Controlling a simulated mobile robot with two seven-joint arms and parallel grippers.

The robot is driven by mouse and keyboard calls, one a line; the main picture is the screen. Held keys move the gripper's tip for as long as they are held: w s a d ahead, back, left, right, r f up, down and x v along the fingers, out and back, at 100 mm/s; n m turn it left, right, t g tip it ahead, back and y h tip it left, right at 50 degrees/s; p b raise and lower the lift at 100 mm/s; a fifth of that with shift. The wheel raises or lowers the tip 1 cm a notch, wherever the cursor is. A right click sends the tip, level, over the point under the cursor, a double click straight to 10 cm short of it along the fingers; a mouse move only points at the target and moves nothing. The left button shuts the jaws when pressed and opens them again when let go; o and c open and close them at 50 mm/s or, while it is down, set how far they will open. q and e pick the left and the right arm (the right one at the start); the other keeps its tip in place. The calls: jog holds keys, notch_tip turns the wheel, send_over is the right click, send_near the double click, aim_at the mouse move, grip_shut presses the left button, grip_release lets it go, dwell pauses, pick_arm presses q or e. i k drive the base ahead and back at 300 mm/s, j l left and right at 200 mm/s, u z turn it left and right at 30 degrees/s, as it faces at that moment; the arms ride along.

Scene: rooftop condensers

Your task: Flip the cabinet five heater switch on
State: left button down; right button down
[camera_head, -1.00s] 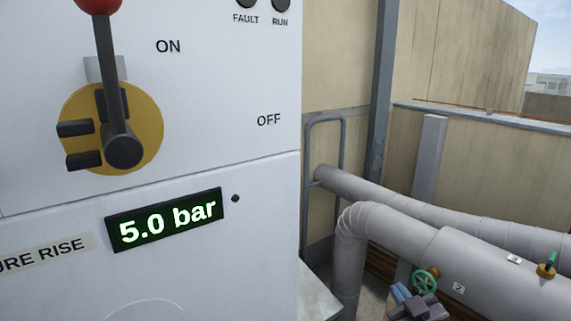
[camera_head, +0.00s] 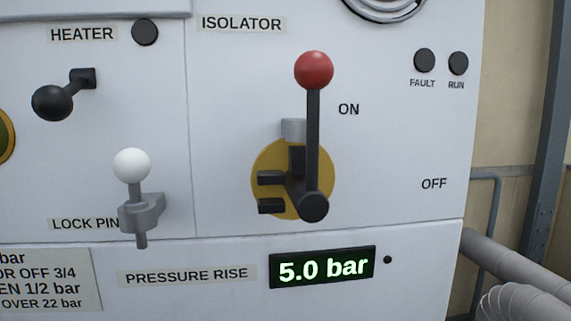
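The heater switch (camera_head: 62,95) is a black lever with a round knob on the white cabinet front (camera_head: 225,120), at the upper left of the head view. Its knob points to the lower left of its small square mount. The HEATER label (camera_head: 83,34) is above it, beside a dark round lamp (camera_head: 145,32) that looks unlit. No cabinet number is readable. Neither of my grippers is in view.
The isolator lever (camera_head: 313,130) with a red ball stands upright beside ON. A white-knobbed lock pin (camera_head: 133,190) is below the heater switch. A display (camera_head: 322,267) reads 5.0 bar. Pipes (camera_head: 520,275) run at the lower right.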

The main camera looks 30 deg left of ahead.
aim_at(51, 102)
jog(key=k+l+u, duration=0.15)
jog(key=u, duration=0.8)
jog(key=l+u, duration=0.1)
jog(key=u, duration=0.65)
jog(key=k+u, duration=0.1)
jog(key=u, duration=0.3)
